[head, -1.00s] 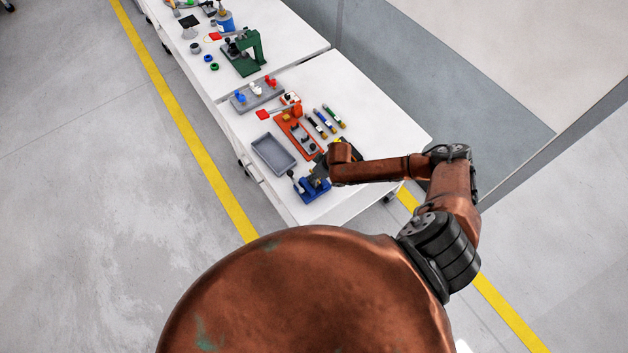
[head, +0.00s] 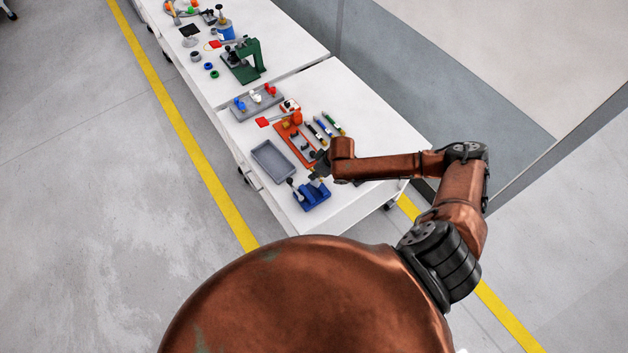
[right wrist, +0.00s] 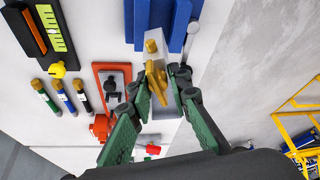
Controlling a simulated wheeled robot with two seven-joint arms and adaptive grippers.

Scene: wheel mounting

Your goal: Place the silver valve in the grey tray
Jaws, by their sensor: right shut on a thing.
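My right gripper (right wrist: 168,82) is shut on a brass-coloured, valve-like part (right wrist: 157,82) with a knob at one end; it does not look silver. The gripper also shows in the head view (head: 317,170), right of the grey tray (head: 262,151). In the right wrist view, the pale grey strip behind the held part appears to be the tray (right wrist: 170,55). The held part overlaps it in the picture, and the height between them is unclear. The tray looks empty in the head view. My left gripper is not in view.
A blue fixture (head: 313,197) stands near the table's front edge. An orange tray (head: 287,134), several markers (head: 324,128) and a grey rack (head: 243,108) lie beyond. A black board (right wrist: 24,28) shows in the right wrist view. The table's left edge runs close beside the grey tray.

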